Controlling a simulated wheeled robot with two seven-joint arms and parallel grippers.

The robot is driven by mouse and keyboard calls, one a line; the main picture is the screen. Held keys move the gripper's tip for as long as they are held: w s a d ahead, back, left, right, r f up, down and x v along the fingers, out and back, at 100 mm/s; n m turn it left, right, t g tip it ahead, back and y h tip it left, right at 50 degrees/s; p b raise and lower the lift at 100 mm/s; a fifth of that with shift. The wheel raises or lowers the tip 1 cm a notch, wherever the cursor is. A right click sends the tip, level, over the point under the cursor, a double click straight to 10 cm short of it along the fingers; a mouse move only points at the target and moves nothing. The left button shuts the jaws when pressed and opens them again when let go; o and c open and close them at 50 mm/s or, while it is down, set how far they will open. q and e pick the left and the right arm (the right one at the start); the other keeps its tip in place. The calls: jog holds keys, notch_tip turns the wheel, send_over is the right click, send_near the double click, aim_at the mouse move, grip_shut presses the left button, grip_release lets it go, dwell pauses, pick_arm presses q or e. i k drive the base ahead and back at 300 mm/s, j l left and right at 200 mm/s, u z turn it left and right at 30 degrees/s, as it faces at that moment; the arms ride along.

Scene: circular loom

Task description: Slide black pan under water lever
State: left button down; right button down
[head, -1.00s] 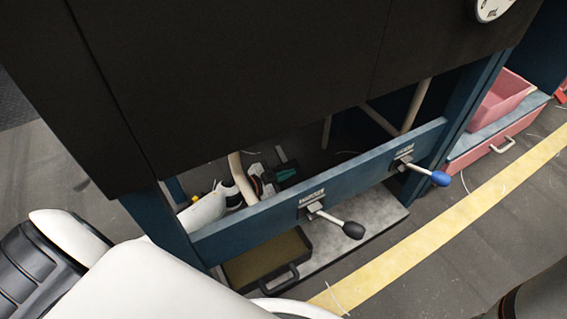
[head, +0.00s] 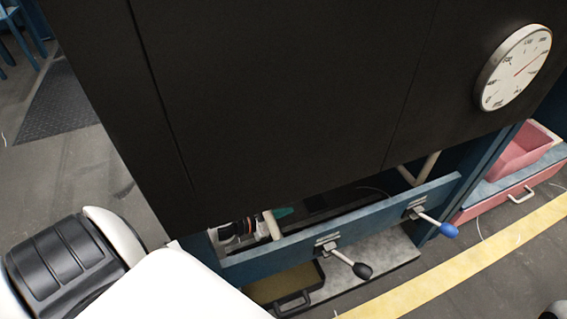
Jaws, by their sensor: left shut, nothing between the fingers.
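The black pan (head: 265,291) has a yellowish inside and a front handle. It sits low at the machine's foot, left of and below the black-knobbed lever (head: 362,270). A blue-knobbed lever (head: 448,230) is farther right on the same blue beam; I take it for the water lever, but its label is too small to read. My left arm (head: 175,290) comes in from the lower left and covers the pan's left side. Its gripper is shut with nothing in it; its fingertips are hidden. No right gripper shows.
The blue beam (head: 385,216) crosses above the pan. A pale slab (head: 385,258) lies under the levers, clear to the pan's right. A dark panel (head: 290,100) with a dial (head: 514,67) rises above. Pink drawers (head: 490,200) stand right, beside a yellow floor line (head: 460,270).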

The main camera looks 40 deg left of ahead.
aim_at(275, 291)
jog(key=k+j, duration=0.5)
jog(key=k, duration=0.15)
jog(key=k+j, duration=0.5)
jog(key=k, duration=0.2)
